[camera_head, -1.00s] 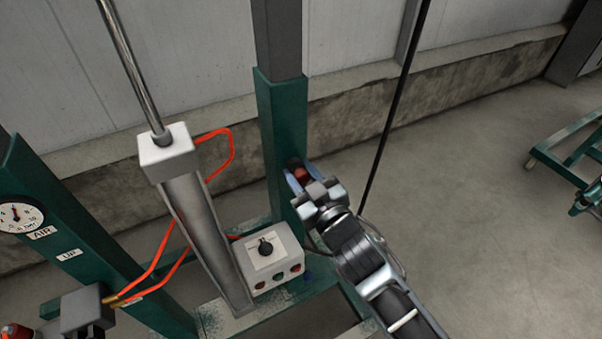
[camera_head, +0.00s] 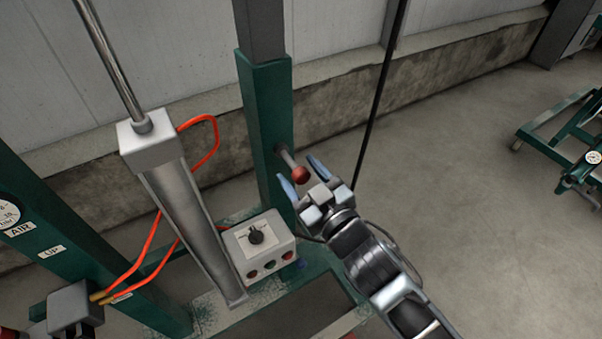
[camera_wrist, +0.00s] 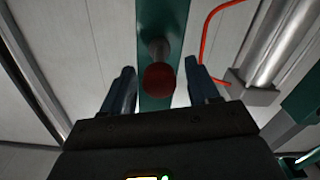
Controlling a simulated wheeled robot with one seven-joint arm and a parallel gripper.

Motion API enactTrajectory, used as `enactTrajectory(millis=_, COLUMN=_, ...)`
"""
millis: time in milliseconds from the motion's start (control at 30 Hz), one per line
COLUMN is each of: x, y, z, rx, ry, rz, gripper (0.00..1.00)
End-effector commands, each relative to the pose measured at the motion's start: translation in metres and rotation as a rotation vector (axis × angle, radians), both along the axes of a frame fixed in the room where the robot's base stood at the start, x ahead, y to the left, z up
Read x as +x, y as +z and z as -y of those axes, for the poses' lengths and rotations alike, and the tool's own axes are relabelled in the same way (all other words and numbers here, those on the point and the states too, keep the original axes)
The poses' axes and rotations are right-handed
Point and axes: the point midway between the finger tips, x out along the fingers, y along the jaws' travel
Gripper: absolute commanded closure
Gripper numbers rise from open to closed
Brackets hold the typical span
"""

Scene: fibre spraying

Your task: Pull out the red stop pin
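The red stop pin (camera_head: 300,175) has a round red knob on a grey metal shaft. It sticks out from the green sleeve of the upright post (camera_head: 266,120) in the head view. In the wrist view the knob (camera_wrist: 159,79) is at the middle, with the shaft running back to the green post. My gripper (camera_head: 304,172) is open, with its blue fingers on either side of the knob and apart from it. In the wrist view the two fingers (camera_wrist: 160,85) stand left and right of the knob with gaps.
A silver cylinder (camera_head: 190,215) with a white top block and red hoses stands to the left. A control box (camera_head: 260,246) with a black knob sits at the post's foot. A black cable (camera_head: 377,90) hangs behind my gripper. Open floor lies to the right.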

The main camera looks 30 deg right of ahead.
Motion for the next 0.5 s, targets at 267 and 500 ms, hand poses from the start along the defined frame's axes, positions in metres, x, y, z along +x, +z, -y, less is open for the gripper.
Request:
enactTrajectory(millis=267, x=-0.002, y=-0.001, z=0.0, rx=0.0, ry=-0.001, rz=0.0, gripper=0.4)
enactTrajectory(millis=500, x=-0.032, y=-0.003, z=0.001, rx=0.0, ry=-0.001, rz=-0.002, gripper=0.4)
